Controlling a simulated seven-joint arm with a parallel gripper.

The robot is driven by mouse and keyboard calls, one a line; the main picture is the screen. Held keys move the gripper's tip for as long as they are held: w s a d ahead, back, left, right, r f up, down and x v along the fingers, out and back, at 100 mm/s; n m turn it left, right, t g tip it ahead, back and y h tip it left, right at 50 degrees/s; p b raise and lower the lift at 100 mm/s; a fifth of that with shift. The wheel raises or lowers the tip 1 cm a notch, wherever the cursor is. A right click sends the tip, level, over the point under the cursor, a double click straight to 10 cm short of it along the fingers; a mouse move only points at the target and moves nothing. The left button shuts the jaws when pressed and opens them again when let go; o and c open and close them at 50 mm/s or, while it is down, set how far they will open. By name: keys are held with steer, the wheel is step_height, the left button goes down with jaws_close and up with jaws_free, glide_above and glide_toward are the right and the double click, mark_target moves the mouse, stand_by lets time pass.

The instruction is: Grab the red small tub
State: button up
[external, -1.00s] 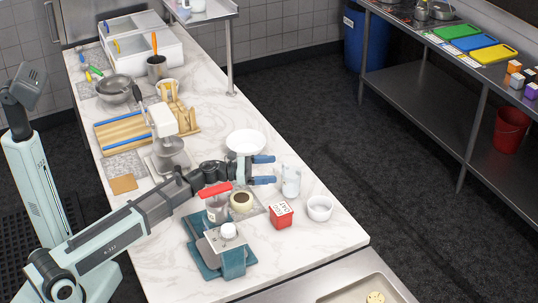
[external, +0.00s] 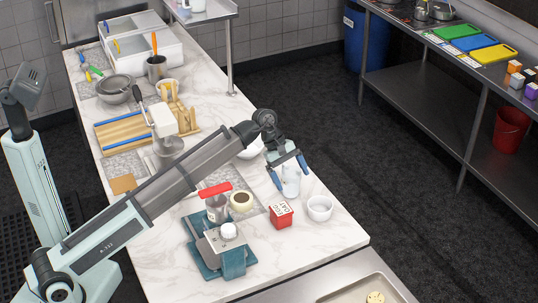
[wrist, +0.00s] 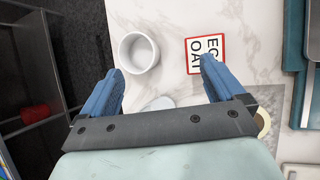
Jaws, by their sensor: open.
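The small red tub (external: 281,215) with a white lettered label stands on the marble counter near its front right. In the wrist view the red-edged tub (wrist: 193,56) shows its label just beyond the right fingertip. My gripper (external: 289,173) is open and points down, behind and above the tub, over a clear jar (external: 291,186). Nothing is held between its blue fingers (wrist: 162,68). The tub stands apart from the fingers in the external view.
A white bowl (external: 320,209) stands just right of the tub. A teal scale-like device (external: 232,262), a metal cup with a red handle, and a tape roll (external: 241,202) stand to the left. The counter in front of the tub is clear.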

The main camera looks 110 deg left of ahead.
mark_target(280, 208)
steer(key=d+f+g, duration=0.1)
steer(key=f, duration=0.2)
steer(key=s+d+f, duration=0.1)
steer(key=d+f, duration=0.1)
steer(key=f, duration=0.1)
steer(key=s+d+f+g+h, duration=0.1)
steer(key=f, duration=0.2)
steer(key=shift+s+d+g, duration=0.15)
steer(key=shift+d+g, duration=0.05)
steer(key=shift+g, duration=0.1)
steer(key=shift+a+x, duration=0.1)
steer(key=shift+x, duration=1.35)
steer(key=shift+a+x, duration=0.15)
steer(key=shift+x, duration=1.25)
steer(key=shift+s, duration=0.15)
steer(key=c, duration=1.2)
